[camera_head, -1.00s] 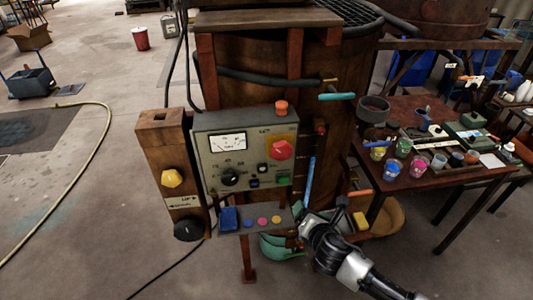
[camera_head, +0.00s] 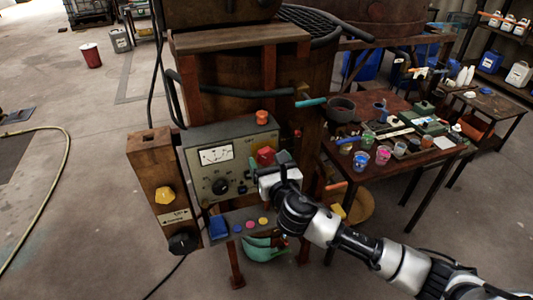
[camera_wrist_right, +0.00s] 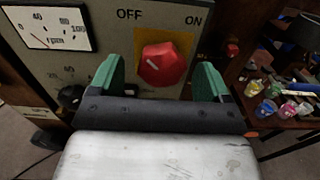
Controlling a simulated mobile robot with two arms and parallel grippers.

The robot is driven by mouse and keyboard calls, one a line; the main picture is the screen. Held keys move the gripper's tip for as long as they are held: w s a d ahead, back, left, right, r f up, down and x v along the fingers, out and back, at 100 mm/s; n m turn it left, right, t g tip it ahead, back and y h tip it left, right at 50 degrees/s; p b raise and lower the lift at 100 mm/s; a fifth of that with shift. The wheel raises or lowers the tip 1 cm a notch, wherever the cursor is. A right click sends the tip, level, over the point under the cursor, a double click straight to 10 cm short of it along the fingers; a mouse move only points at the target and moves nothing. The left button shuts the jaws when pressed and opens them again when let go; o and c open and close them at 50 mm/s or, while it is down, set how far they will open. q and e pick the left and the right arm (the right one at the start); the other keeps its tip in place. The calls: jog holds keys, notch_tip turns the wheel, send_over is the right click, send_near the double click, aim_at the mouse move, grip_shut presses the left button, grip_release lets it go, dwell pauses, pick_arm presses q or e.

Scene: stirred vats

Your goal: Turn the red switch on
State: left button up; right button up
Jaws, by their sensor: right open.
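The red switch (camera_wrist_right: 163,64) is a faceted red knob on a yellow plate of the grey control panel (camera_wrist_right: 108,50), with OFF marked at its upper left and ON at its upper right. Its white mark points toward the upper left, nearer OFF. In the head view the red switch (camera_head: 266,156) is partly hidden by my right gripper (camera_head: 268,170). In the right wrist view my right gripper (camera_wrist_right: 165,76) is open, its green fingers on either side of the knob, with gaps showing on both sides. My left gripper is not in view.
A dial gauge (camera_head: 214,155), a black knob (camera_head: 220,186) and an orange button (camera_head: 262,117) are on the panel. A shelf with coloured buttons (camera_head: 250,224) juts out below. A table with paint cups (camera_head: 383,155) stands at right.

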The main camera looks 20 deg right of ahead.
jog(key=shift+w+d, duration=0.1)
jog(key=shift+w, duration=0.95)
jog(key=c, duration=0.9)
jog(key=shift+f, duration=0.1)
